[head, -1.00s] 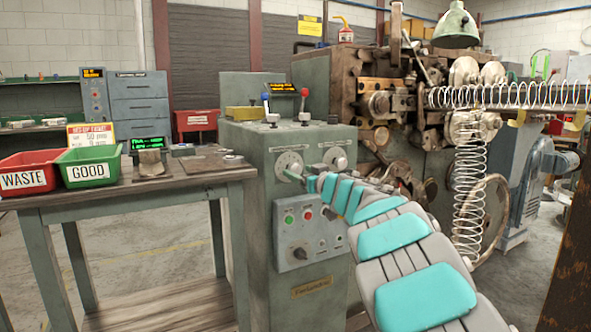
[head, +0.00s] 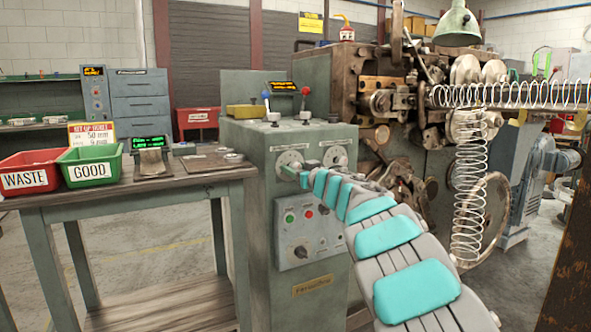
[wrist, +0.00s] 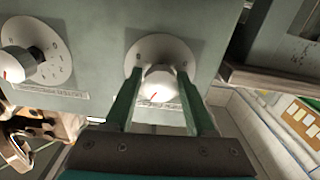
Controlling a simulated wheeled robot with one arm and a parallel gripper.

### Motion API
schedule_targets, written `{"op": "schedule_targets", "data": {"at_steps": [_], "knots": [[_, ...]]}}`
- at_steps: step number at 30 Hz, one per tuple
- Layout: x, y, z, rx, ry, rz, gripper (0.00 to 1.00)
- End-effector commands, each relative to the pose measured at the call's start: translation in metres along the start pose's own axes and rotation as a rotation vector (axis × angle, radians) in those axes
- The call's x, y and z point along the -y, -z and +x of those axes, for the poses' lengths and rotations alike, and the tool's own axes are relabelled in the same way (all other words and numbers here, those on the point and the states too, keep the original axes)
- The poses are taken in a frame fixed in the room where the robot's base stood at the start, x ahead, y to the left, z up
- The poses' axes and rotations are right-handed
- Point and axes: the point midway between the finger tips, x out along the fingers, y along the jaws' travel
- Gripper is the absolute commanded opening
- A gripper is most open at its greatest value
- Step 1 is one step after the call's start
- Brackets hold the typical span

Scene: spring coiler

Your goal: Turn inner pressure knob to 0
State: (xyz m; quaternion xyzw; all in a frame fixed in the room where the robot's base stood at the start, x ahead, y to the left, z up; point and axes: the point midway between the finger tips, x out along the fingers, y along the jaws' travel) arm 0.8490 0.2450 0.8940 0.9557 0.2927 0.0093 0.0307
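Two round white dials with knobs sit on the front of the grey-green control cabinet. The left dial (head: 289,160) is partly covered by my gripper (head: 303,178) in the head view; the right dial (head: 335,156) is clear. In the wrist view my gripper (wrist: 160,72) has one green finger on each side of a white knob (wrist: 158,86), with the tips against its sides. A red mark on this knob points toward the bottom of the picture. The other knob (wrist: 17,64) is at the left there, with its red mark showing. The dial numbers and labels are too small to read surely.
Buttons and a lower switch (head: 300,252) sit on a panel below the dials. Levers (head: 304,103) stand on top of the cabinet. A workbench (head: 130,190) with waste and good bins is at the left; the coiling machine (head: 400,110) and springs are at the right.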

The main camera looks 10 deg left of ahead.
Motion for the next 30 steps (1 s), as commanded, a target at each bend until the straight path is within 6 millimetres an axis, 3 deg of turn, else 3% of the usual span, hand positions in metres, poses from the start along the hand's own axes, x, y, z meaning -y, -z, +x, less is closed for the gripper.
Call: {"op": "schedule_targets", "data": {"at_steps": [2, 14, 30], "knots": [[0.0, 0.0, 0.0, 0.0, 0.0, 0.0, 0.45], [0.0001, -0.0001, 0.0, 0.0, 0.0, 0.0, 0.0], [-0.0001, 0.0007, -0.0002, 0.0, 0.0, -0.111, 0.0]]}}
